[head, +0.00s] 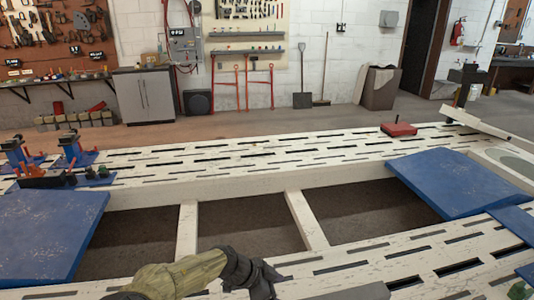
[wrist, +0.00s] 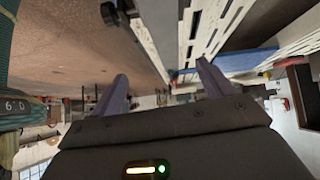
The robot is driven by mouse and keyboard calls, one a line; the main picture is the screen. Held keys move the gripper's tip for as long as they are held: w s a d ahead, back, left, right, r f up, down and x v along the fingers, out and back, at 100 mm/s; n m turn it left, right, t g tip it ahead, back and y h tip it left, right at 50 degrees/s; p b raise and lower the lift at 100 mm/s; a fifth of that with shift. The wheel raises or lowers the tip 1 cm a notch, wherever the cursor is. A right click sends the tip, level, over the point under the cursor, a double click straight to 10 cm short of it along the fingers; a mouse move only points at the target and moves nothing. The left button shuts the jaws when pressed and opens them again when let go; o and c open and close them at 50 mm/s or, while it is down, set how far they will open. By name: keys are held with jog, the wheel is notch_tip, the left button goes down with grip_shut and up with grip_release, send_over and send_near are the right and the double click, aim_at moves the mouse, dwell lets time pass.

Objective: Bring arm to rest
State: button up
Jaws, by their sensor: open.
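My arm (head: 185,275) reaches in from the bottom of the head view, in a worn yellow-green sleeve with a dark end. My gripper (head: 265,280) is at the lower middle, over the near slotted beam of the white frame bench (head: 420,262). In the wrist view my gripper (wrist: 165,85) shows two grey fingers spread wide apart with nothing between them. The wrist view looks tilted across the room, with the bench's slotted edge (wrist: 200,30) beyond the fingers. Any contact between gripper and bench cannot be told.
Blue plates (head: 45,235) and (head: 455,180) lie at the bench's left and right. Blue-and-orange clamps (head: 70,150) stand at far left. A red block (head: 398,129) sits on the far beam. Dark openings (head: 250,230) lie between cross members.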

jog(key=s+d+r+n+g+y+p, duration=0.3)
jog(key=s+d+r+n+y+p, duration=0.15)
jog(key=d, duration=0.25)
jog(key=s+d+r+n+t+y+p, duration=0.2)
jog(key=r+n, duration=0.3)
jog(key=r, duration=0.3)
jog(key=s+d+r+n+t+y+p, duration=0.2)
jog(key=s+r+n+p, duration=0.1)
jog(key=s+r+n, duration=0.2)
notch_tip(320, 180, up, 3)
jog(key=shift+d+f+n+p, duration=0.1)
jog(key=shift+d+n+p, duration=0.2)
jog(key=shift+n, duration=0.15)
